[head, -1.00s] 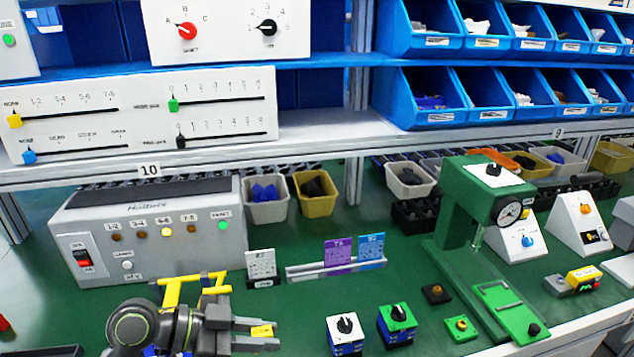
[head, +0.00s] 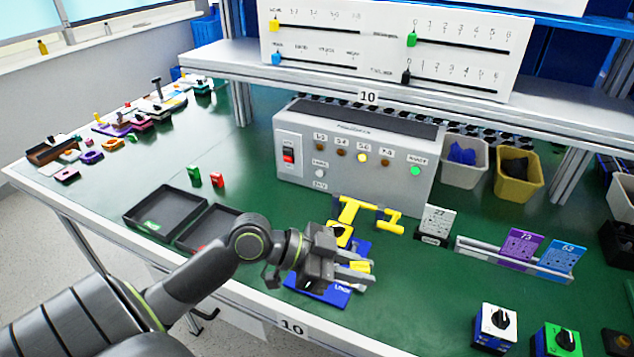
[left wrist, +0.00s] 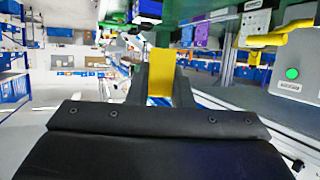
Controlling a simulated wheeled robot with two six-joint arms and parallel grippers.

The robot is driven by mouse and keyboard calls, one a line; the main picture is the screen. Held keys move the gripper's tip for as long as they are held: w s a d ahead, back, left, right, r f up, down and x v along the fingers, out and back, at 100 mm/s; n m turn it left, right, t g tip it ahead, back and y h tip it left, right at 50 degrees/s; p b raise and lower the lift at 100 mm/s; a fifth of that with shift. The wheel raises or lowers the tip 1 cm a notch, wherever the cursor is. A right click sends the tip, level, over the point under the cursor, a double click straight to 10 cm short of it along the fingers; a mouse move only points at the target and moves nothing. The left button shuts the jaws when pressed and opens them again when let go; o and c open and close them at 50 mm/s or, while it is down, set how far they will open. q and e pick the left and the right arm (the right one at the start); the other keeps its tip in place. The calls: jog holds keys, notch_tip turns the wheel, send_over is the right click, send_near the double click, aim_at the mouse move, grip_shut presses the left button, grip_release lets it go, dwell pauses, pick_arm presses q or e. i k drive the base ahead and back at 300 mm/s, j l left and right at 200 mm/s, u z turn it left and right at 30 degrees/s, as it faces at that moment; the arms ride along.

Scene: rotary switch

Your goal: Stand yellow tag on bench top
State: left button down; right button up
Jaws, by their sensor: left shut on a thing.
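The yellow tag (head: 359,267) is a small yellow plate between the fingers of my left gripper (head: 366,273). The left gripper is shut on it above the front part of the green bench top (head: 450,290). In the left wrist view the tag (left wrist: 161,75) shows as a yellow plate between the two dark fingers (left wrist: 162,85). The fingers hide part of the tag in the head view. My right gripper is in neither view now.
A blue base (head: 330,292) lies below the gripper, with a yellow frame (head: 366,214) behind it. A white tag (head: 437,221) stands upright; purple (head: 520,248) and blue (head: 562,259) tags stand in a rail. Black trays (head: 165,212) lie left. Green bench shows right of the gripper.

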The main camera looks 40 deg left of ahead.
aim_at(244, 193)
jog(key=i+l, duration=0.15)
jog(key=l, duration=0.25)
jog(key=i+l, duration=0.1)
jog(key=l, duration=0.35)
jog(key=i+l+u, duration=0.1)
jog(key=l, duration=0.3)
jog(key=l+u, duration=0.15)
jog(key=u, duration=0.95)
jog(key=i+l, duration=0.05)
